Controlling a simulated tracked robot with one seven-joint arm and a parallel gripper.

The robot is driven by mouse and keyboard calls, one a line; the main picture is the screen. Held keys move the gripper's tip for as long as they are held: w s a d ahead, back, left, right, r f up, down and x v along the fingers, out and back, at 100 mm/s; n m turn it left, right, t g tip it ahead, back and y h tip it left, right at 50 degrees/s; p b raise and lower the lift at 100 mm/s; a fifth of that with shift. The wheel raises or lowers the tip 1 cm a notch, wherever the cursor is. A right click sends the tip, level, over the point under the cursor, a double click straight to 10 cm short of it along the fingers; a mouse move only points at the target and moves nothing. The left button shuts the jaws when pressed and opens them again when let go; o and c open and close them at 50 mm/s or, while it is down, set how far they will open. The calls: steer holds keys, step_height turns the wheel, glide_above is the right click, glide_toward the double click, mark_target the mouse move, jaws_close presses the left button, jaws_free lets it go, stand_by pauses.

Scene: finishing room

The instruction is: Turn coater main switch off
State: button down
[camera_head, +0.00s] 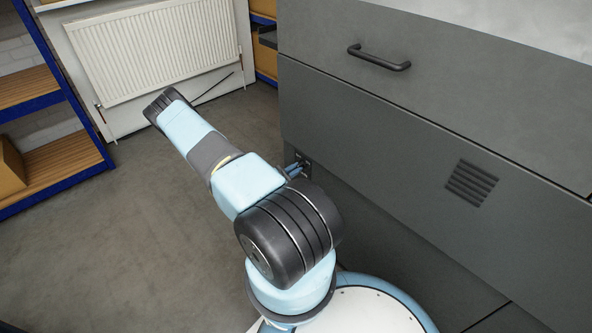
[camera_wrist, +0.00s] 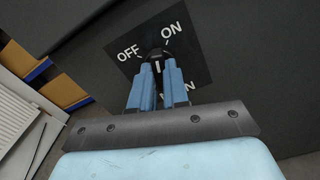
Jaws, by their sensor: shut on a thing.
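The coater main switch (camera_wrist: 154,53) is a dark round knob on a black square plate (camera_wrist: 180,33) with white OFF, ON and partly hidden lower lettering. In the wrist view OFF is at its upper left and ON at its upper right. My gripper (camera_wrist: 158,67) has its two blue fingers closed on the knob, one at each side. The fingers hide much of the knob, so I cannot tell which label it points to. In the head view the plate (camera_head: 304,159) shows small on the grey cabinet's side, with my blue fingers at it.
The grey coater cabinet (camera_head: 420,130) fills the right, with a black handle (camera_head: 378,58) and a vent (camera_head: 471,182). A white radiator (camera_head: 155,45) stands at the back wall. Blue shelving (camera_head: 60,105) is at the left. The floor (camera_head: 110,235) between is clear.

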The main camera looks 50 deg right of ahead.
steer(key=n, duration=1.2)
steer(key=shift+w+a+f+n, duration=0.1)
steer(key=shift+f+n, duration=0.05)
steer(key=shift+n, duration=0.15)
stand_by(0.4)
steer(key=c, duration=1.1)
jaws_free()
steer(key=a, duration=0.4)
steer(key=w+a, duration=0.1)
steer(key=a, duration=0.8)
steer(key=shift+w+a, duration=0.3)
